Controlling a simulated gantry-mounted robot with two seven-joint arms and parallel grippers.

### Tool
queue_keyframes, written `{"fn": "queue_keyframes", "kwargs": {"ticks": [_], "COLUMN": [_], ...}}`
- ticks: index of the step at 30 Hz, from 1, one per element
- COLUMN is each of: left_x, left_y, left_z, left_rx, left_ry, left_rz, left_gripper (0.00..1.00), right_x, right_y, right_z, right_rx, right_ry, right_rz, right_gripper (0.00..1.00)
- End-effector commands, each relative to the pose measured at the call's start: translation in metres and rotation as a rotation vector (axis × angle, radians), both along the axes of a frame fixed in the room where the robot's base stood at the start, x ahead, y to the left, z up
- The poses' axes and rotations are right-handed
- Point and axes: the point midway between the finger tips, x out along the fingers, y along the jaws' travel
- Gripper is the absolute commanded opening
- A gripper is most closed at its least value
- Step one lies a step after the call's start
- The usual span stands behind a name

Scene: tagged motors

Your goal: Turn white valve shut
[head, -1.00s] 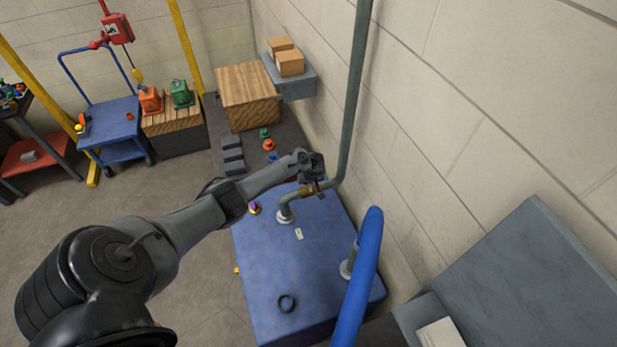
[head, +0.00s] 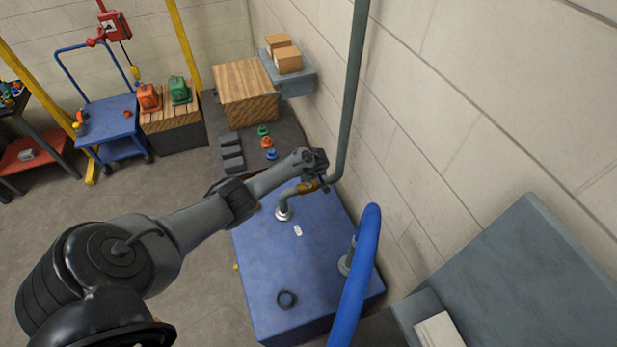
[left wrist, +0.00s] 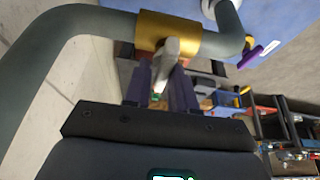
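The white valve lever (left wrist: 168,58) sits on a brass valve body (left wrist: 182,36) in a grey-green pipe. In the left wrist view the lever points towards my left gripper (left wrist: 160,82), and its end lies between the two fingers. The fingers look apart, with a gap on each side of the lever; contact cannot be made out. In the head view my left gripper (head: 315,165) is right by the brass valve body (head: 308,187), above the far end of the blue tank, and it hides the lever there. My right gripper is not in view.
The grey-green pipe (head: 352,90) runs up along the wall. A thick blue hose (head: 358,275) rises on the right. A purple handle (left wrist: 257,52) shows beside the pipe.

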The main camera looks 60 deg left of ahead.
Motion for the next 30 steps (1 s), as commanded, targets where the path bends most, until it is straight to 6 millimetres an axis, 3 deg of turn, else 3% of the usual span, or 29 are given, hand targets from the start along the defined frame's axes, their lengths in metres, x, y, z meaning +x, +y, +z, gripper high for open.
{"fn": "queue_keyframes", "kwargs": {"ticks": [2, 11, 30], "left_x": [-0.007, -0.008, -0.004], "left_y": [0.001, 0.001, -0.003], "left_z": [-0.007, -0.006, 0.008], "left_rx": [0.001, 0.001, 0.0], "left_ry": [0.016, 0.021, 0.012], "left_rz": [0.003, 0.002, -0.002], "left_gripper": [0.4, 0.4, 0.4], "right_x": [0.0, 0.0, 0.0], "right_y": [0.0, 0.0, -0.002], "right_z": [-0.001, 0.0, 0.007], "right_rx": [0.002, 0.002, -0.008], "right_ry": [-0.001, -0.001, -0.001], "right_rz": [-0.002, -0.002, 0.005], "right_gripper": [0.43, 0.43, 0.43]}}
